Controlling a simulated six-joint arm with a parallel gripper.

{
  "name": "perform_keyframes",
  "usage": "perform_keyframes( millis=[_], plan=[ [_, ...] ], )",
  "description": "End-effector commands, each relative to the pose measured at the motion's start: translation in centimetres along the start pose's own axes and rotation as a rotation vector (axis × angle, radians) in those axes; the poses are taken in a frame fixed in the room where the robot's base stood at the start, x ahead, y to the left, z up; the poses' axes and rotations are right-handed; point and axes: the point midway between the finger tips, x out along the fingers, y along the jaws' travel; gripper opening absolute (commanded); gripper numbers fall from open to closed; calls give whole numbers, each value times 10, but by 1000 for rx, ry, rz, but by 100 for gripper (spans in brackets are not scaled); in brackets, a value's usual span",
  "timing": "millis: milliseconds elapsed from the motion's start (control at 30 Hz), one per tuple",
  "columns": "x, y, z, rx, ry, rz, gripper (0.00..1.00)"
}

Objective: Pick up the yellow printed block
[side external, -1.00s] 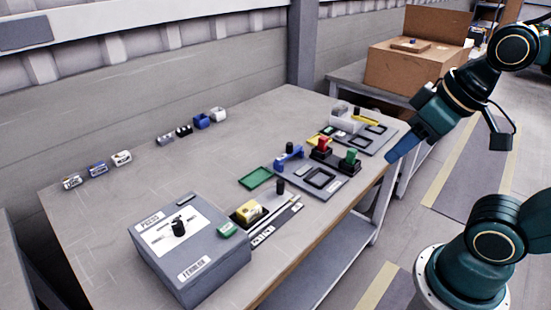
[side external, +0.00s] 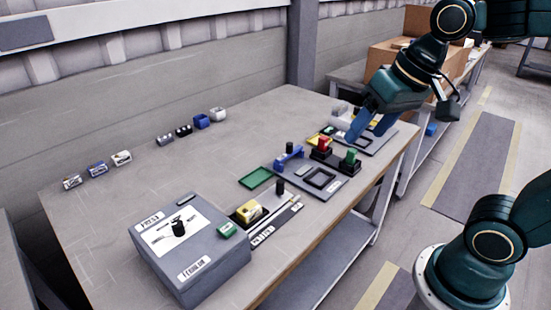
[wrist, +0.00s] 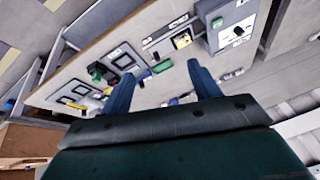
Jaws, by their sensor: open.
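A yellow block (side external: 248,210) sits on a dark plate beside the grey press box in the side external view. It also shows in the wrist view (wrist: 182,40), small, near the top. A flatter yellow piece (side external: 317,140) lies farther along the bench; print on either is too small to read. My gripper (side external: 369,130) is open, above the far right end of the bench and well away from the yellow block. In the wrist view its two blue fingers (wrist: 161,82) are spread, with nothing held between them. The fingers hide part of the fixture plate below.
A grey press box (side external: 190,256) stands at the front left. A green tray (side external: 256,178) lies behind. Several small blocks line the back; the bench's left middle is clear.

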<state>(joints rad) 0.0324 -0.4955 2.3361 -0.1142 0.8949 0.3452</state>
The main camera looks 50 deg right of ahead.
Motion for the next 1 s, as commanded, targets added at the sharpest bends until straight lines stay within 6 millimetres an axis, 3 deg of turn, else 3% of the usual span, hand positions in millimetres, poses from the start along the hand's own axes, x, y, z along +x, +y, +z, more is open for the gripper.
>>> perform_keyframes(
  millis=[467,1000],
  plan=[
    [53,-31,-77,429,-163,-22,62],
    [153,-46,-139,925,-365,24,62]
  ],
)
